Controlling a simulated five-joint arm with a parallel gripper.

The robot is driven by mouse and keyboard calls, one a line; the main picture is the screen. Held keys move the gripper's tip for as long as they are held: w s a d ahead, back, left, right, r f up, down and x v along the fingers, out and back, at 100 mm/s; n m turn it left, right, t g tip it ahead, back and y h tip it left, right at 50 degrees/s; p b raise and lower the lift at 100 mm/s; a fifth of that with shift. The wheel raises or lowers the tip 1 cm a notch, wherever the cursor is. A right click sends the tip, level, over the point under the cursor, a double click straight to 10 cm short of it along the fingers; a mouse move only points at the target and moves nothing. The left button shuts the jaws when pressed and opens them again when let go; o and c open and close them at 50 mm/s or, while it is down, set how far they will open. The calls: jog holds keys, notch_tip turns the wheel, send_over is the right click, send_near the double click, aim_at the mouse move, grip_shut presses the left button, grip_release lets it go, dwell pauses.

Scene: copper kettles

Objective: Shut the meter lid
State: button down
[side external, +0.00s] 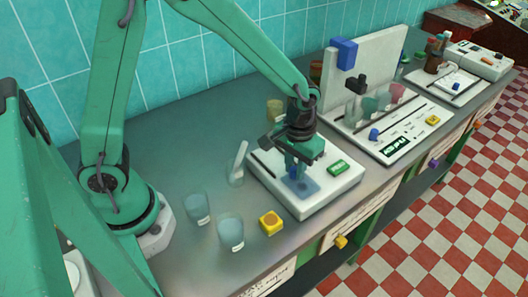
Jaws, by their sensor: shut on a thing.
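The meter (318,196) is a white box with a small green display, standing on the grey bench at the middle of the side external view. Its lid (309,188) shows as a translucent blue plate low over the top of the box, with a darker blue part between my fingers. My gripper (296,172) points down over the lid, shut on that blue part. The fingers and wrist hide part of the lid, and I cannot tell whether it lies fully flat.
Two clear beakers (231,230) and a yellow block with an orange round top (271,222) stand left of the meter, near the bench's front. A larger white instrument (400,140) stands to the right. The bench between the beakers and my base is clear.

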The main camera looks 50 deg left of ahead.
jog(key=shift+d, duration=0.2)
jog(key=c, duration=1.3)
grip_release()
jog(key=shift+o, duration=0.2)
jog(key=shift+r, duration=0.1)
jog(key=shift+r, duration=3.85)
